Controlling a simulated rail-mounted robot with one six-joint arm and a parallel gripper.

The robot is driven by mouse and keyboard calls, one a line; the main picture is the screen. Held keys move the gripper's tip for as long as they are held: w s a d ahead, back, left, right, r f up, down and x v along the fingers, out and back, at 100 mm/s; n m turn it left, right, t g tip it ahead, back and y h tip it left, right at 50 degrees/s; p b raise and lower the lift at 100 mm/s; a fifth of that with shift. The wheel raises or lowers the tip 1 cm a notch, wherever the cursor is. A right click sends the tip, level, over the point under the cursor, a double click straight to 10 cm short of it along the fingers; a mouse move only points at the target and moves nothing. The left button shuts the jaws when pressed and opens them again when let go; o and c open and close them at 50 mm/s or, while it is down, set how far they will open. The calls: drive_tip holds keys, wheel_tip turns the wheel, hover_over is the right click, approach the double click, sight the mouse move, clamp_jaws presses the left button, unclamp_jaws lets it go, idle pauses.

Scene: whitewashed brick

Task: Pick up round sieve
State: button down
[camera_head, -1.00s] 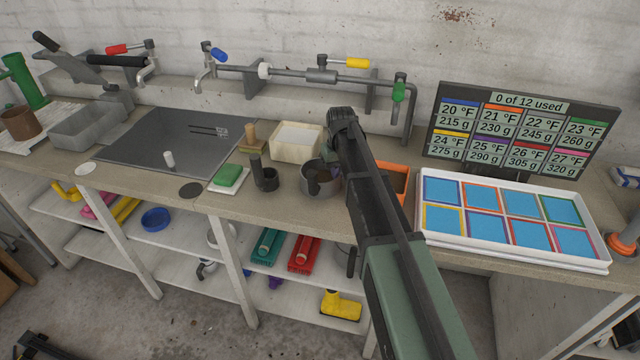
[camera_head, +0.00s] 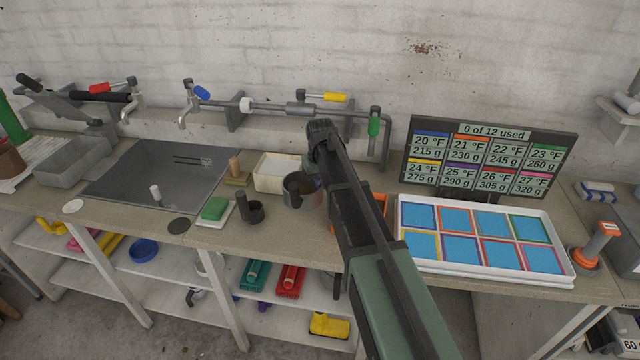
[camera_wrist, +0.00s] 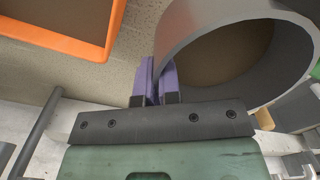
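The round sieve (camera_head: 291,191) is a grey, thick-walled ring with a dark brownish inside, just left of my arm in the head view. In the wrist view its wall (camera_wrist: 177,43) fills the upper right. My gripper (camera_wrist: 155,78) has purple fingers, close together on either side of the sieve wall, and is shut on it. The sieve appears raised above the bench, overlapping the cream tray behind it. In the head view the fingertips are largely hidden by my own arm.
A black holder (camera_head: 251,212) and a green sponge (camera_head: 214,208) stand left on the bench. The cream tray (camera_head: 262,180) is behind. A white tray (camera_head: 480,273) is farther right.

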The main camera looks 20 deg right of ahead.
wheel_tip(320, 180, up, 12)
drive_tip(key=p, duration=0.9)
drive_tip(key=shift+r+p, duration=0.25)
drive_tip(key=shift+p, duration=0.1)
